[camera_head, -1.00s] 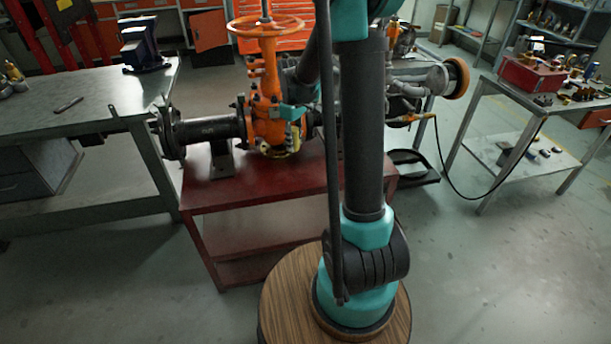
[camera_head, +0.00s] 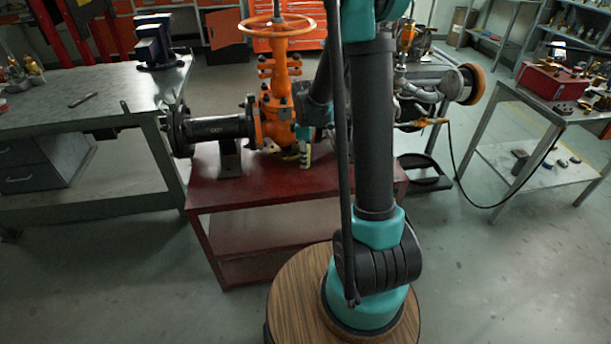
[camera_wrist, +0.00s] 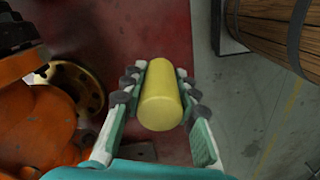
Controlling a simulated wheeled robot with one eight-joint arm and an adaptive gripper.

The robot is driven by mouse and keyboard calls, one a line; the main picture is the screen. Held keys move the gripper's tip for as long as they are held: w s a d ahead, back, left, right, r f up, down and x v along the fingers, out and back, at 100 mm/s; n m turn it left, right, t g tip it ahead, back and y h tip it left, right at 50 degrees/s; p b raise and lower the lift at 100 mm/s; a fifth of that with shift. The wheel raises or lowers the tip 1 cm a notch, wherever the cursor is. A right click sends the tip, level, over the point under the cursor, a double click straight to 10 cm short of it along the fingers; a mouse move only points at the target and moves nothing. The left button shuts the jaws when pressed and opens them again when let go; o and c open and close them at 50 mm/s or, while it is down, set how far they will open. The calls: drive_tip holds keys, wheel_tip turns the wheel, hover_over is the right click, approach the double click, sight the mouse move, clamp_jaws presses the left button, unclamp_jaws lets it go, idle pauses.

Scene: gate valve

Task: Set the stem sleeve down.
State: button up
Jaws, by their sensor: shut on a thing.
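A plain yellow cylinder, which I take to be the stem sleeve (camera_wrist: 160,97), sits between the fingers of my gripper (camera_wrist: 160,94) in the wrist view. The pads press on it from both sides, so the gripper is shut on it. Below it lies the red top of the stand (camera_wrist: 150,32); I cannot tell whether the sleeve touches it. In the head view my gripper (camera_head: 304,153) is low beside the orange gate valve (camera_head: 277,105), above the red stand (camera_head: 245,182). The sleeve is not clearly seen there.
The orange valve body (camera_wrist: 40,130) and a yellowish round flange (camera_wrist: 78,88) are close on the left in the wrist view. The stand's edge and grey floor (camera_wrist: 225,110) lie right. A black flanged pipe (camera_head: 215,128) joins the valve's left side. The stand's front is bare.

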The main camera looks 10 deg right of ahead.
sight(305, 182)
drive_tip(key=shift+f, duration=4.1)
drive_tip(key=shift+f, duration=0.1)
drive_tip(key=o, duration=1.1)
drive_tip(key=shift+o, duration=0.2)
wheel_tip(305, 182, up, 12)
drive_tip(key=shift+s+r, duration=0.1)
drive_tip(key=s+d+m+t, duration=0.2)
drive_tip(key=s+m, duration=0.4)
drive_tip(key=s, duration=0.5)
drive_tip(key=s+d+r+m+t, duration=0.1)
drive_tip(key=s+d+m+t, duration=0.1)
drive_tip(key=s+m, duration=0.5)
drive_tip(key=s, duration=0.3)
drive_tip(key=shift+s+m, duration=0.3)
drive_tip(key=shift+s, duration=0.1)
drive_tip(key=shift+r, duration=0.1)
